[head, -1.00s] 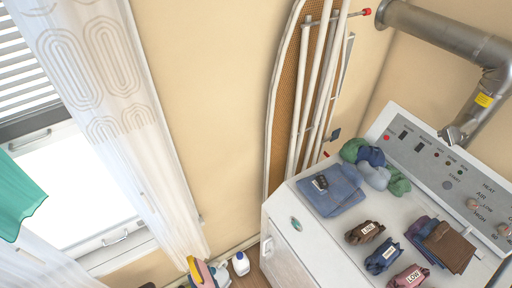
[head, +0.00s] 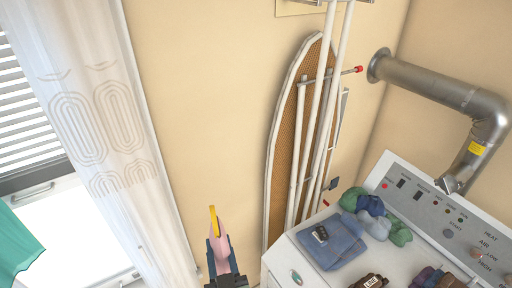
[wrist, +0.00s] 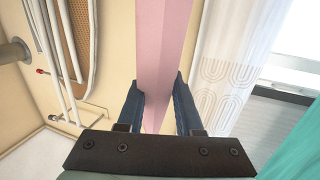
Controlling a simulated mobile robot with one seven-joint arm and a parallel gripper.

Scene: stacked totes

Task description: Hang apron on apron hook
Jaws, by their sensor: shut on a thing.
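My gripper (head: 219,249) is in the lower middle of the head view, in front of the bare wall and left of the ironing board. Its two dark blue fingers also show in the wrist view (wrist: 156,100). They are shut on a long, flat pink thing (wrist: 163,45), likely the apron, which runs up out of the wrist view. In the head view the pink thing (head: 218,238) has a yellow upper end and stands upright between the fingers. I cannot make out an apron hook for certain in either view.
A folded ironing board (head: 284,135) leans on the wall, right of my gripper. A white machine (head: 280,262) with folded clothes stands at lower right, under a metal duct (head: 430,90). A white curtain (head: 105,130) and teal cloth (head: 18,240) are left. The wall between is clear.

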